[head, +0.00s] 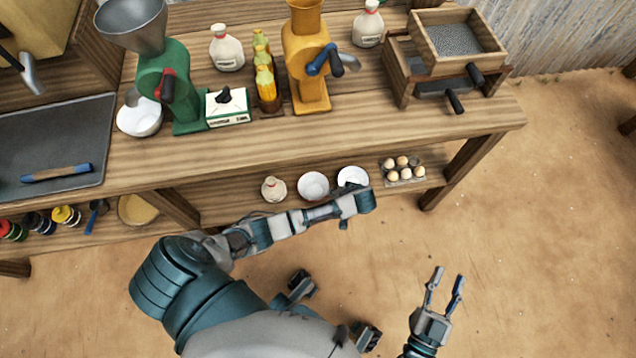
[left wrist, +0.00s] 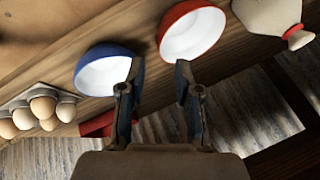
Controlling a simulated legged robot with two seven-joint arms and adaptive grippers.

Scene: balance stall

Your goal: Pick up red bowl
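The red bowl (left wrist: 192,32), white inside, shows at the upper middle of the left wrist view. In the head view the matching bowl (head: 313,186) sits on the lower shelf, only its white inside clear. A blue bowl (left wrist: 104,70) is beside it, and also shows in the head view (head: 352,176), partly behind my left arm. My left gripper (left wrist: 158,66) is open and empty. Its right fingertip is near the red bowl's lower rim in the picture, its left one overlaps the blue bowl; contact cannot be told. My right gripper (head: 447,285) is open and empty above the ground.
A white bottle (head: 273,189) stands left of the bowls on the lower shelf (head: 225,208). Eggs in a carton (head: 402,168) are to their right. The tabletop (head: 345,125) overhangs the shelf and carries two mills and a sieve box. Bare ground lies to the right.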

